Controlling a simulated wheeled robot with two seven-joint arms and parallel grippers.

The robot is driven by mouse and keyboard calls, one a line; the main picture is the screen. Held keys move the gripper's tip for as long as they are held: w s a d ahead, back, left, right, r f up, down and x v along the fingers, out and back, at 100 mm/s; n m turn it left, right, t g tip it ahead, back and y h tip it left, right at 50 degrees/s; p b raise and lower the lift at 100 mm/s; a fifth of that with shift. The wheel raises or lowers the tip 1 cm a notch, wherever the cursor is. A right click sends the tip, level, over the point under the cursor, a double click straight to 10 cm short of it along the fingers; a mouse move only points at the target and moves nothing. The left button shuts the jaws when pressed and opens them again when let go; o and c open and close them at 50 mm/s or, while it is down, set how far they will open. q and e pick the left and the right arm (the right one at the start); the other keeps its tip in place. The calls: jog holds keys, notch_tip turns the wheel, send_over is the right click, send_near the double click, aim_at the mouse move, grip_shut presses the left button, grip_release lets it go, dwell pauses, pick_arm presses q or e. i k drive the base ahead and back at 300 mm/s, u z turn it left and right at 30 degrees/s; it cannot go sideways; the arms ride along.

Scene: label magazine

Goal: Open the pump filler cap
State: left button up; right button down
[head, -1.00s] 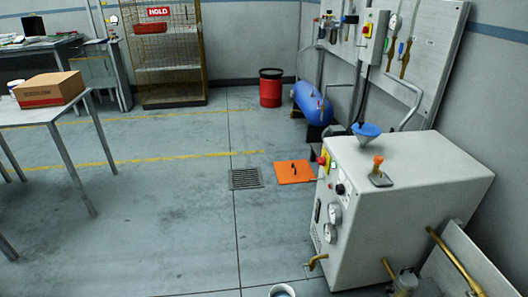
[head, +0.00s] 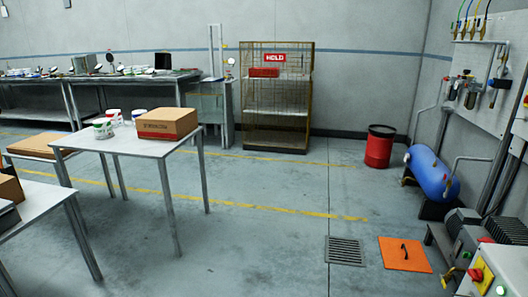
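Only a corner of a white machine cabinet (head: 512,264), which may be the pump, shows at the bottom right edge. A red and yellow switch (head: 482,275) is on its front. Its top is mostly out of frame, and I cannot see a filler cap in this view. Neither of my grippers is in view.
A blue tank (head: 432,174) and a red bin (head: 379,147) stand along the right wall. An orange floor plate (head: 404,255) lies beside a floor grate (head: 345,251). A table (head: 130,142) with a cardboard box (head: 167,124) stands left. The middle floor is clear.

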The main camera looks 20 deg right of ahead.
aim_at(486, 240)
jog(key=z, duration=0.25)
jog(key=i, duration=2.45)
jog(key=z, duration=1)
jog(key=i, duration=2.1)
jog(key=z, duration=1.65)
jog(key=i, duration=0.95)
jog(key=z, duration=0.55)
